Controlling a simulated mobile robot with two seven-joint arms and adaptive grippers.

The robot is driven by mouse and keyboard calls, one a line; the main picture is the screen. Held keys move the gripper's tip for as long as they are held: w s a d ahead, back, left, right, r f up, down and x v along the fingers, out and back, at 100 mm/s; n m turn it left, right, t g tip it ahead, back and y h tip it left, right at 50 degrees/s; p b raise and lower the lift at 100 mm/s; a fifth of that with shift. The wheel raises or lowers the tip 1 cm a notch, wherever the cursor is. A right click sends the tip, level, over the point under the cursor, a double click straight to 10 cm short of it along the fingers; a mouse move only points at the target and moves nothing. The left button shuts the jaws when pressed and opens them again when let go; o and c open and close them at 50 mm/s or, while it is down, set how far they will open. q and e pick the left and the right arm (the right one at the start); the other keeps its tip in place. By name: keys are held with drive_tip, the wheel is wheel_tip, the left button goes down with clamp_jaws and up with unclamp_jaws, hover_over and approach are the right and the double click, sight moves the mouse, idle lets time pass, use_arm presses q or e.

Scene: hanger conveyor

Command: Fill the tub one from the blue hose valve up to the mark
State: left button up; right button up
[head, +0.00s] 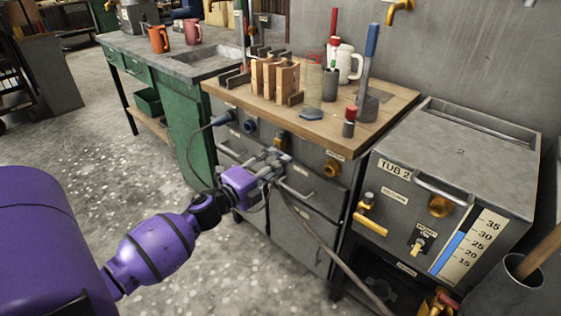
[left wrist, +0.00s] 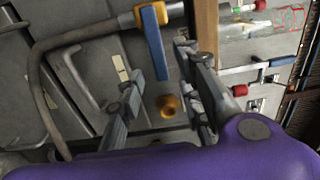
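My left gripper (head: 274,160) is open at the front of the grey drawer cabinet below the wooden worktop. In the left wrist view, a valve with a yellow body (left wrist: 148,17) and a long blue lever (left wrist: 155,45) shows in front of the fingers (left wrist: 155,80). The lever's end lies between the finger lines; I cannot tell if they touch it. A grey hose (left wrist: 36,75) runs from the yellow body; it also hangs below my gripper in the head view (head: 325,243). I see no tub labelled one. My right gripper is not in view.
A metal tub labelled Tub 2 (head: 460,137) stands right, with a numbered gauge (head: 474,248) and blue strip. A brass knob (head: 332,168) sits beside my gripper. Tools and wooden blocks (head: 275,80) crowd the worktop (head: 335,132). The floor at left is clear.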

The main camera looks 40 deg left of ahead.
sight(282, 152)
use_arm(q)
drive_tip(key=shift+w+d, duration=0.1)
drive_tip(key=shift+w, duration=1.25)
clamp_jaws()
